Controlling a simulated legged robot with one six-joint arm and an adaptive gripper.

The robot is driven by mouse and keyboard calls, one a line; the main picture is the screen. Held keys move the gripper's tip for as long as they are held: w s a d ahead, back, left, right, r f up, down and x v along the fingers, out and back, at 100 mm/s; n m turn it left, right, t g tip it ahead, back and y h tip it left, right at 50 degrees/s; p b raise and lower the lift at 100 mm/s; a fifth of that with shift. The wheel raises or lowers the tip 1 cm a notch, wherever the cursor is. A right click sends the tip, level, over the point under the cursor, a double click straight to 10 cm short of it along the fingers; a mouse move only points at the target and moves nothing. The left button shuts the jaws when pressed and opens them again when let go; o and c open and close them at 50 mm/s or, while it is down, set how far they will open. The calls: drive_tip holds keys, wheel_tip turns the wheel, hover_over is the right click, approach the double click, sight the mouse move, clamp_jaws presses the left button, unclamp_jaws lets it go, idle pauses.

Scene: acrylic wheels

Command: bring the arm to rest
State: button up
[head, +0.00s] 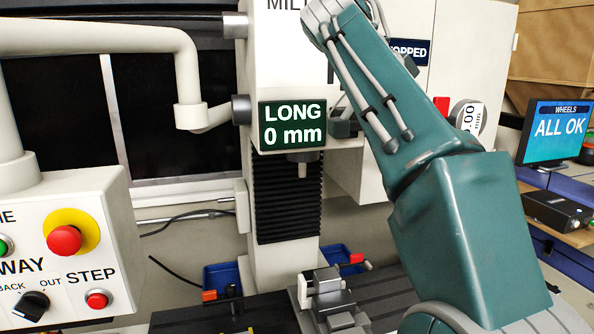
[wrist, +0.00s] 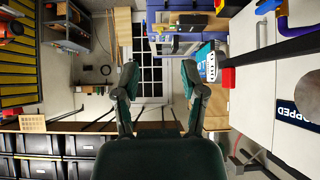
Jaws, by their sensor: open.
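My teal arm rises across the right half of the head view, bent at an elbow, with its upper part leaning to the upper left. My gripper is outside the head view. In the wrist view my gripper (wrist: 160,85) is open, its two dark green fingers apart with nothing between them.
A milling machine (head: 272,75) stands close behind my arm, with a LONG 0 mm sign (head: 292,125) and a vise (head: 328,295) below. A control box (head: 75,245) is at left. A monitor (head: 558,130) reads ALL OK. Black bins (wrist: 40,155) show in the wrist view.

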drive_tip(key=s+f+n+t+y, duration=0.1)
drive_tip(key=s+f+n+y, duration=0.2)
drive_tip(key=s+f, duration=0.3)
drive_tip(key=s+a+f+n+t+y, duration=0.1)
drive_tip(key=s+f+n+y, duration=0.2)
drive_tip(key=f, duration=1.3)
drive_tip(key=s+a+f+n+t+y, duration=0.1)
drive_tip(key=s+f+n+y, duration=0.1)
drive_tip(key=s+f+n, duration=0.6)
drive_tip(key=s+f, duration=0.3)
drive_tip(key=shift+s+a+f+y, duration=0.15)
drive_tip(key=shift+f+y, duration=0.2)
drive_tip(key=shift+y, duration=0.05)
